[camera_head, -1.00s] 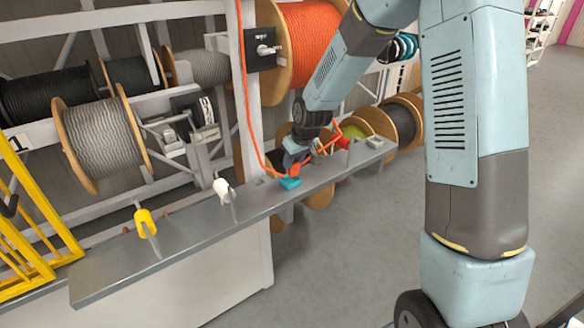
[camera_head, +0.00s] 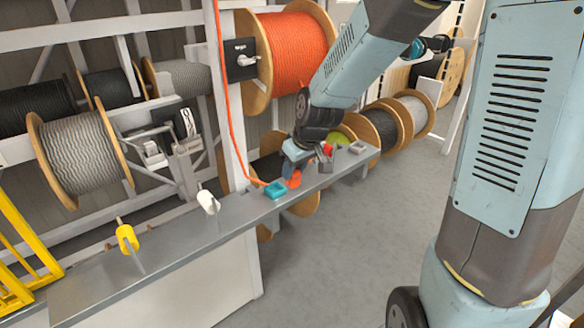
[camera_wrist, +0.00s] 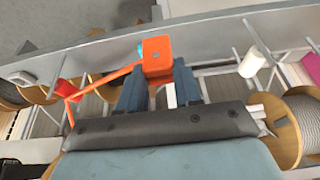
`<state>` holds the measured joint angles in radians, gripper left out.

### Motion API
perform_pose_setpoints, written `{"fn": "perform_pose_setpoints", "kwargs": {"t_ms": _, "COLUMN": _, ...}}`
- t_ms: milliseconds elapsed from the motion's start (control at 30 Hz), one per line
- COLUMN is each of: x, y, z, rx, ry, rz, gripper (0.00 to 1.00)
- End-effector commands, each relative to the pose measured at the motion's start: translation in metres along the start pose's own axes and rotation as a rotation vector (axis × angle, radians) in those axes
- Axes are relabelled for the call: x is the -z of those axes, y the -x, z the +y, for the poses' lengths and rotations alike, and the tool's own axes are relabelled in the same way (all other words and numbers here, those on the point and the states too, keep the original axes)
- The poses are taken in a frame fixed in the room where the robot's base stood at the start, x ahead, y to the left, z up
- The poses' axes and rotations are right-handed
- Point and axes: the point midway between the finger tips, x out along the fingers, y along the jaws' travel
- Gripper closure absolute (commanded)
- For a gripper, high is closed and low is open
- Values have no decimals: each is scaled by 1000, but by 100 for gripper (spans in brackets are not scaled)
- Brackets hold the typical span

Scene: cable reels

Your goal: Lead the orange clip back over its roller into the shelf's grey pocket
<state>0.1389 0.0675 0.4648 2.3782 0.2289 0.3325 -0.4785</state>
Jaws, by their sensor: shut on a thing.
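My gripper (camera_wrist: 158,78) is shut on the orange clip (camera_wrist: 157,52), a block held at its fingertips. In the head view the clip (camera_head: 294,179) is low over the shelf (camera_head: 190,228), just right of a teal pocket (camera_head: 275,190). The grey pocket (camera_head: 357,147) is at the shelf's far right end, apart from the clip; it also shows in the wrist view (camera_wrist: 20,78). In the wrist view an orange cord runs from the clip left to a red roller (camera_wrist: 66,91), then bends down. Whether it lies over that roller is unclear.
A white roller (camera_head: 208,202) and a yellow roller (camera_head: 127,238) stand on the shelf's left part. An orange cord (camera_head: 226,100) hangs beside the post near the orange reel (camera_head: 292,55). Other reels stand behind. The floor (camera_head: 350,240) in front is clear.

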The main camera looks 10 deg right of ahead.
Motion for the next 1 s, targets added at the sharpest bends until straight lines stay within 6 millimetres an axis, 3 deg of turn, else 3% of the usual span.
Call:
{"fn": "perform_pose_setpoints", "kwargs": {"t_ms": 400, "x": 1, "y": 2, "z": 0, "rx": -1, "ry": -1, "rz": 1, "gripper": 97}}
{"fn": "perform_pose_setpoints", "kwargs": {"t_ms": 1000, "x": 16, "y": 37, "z": 1, "rx": -2, "ry": -2, "rz": 2, "gripper": 97}}
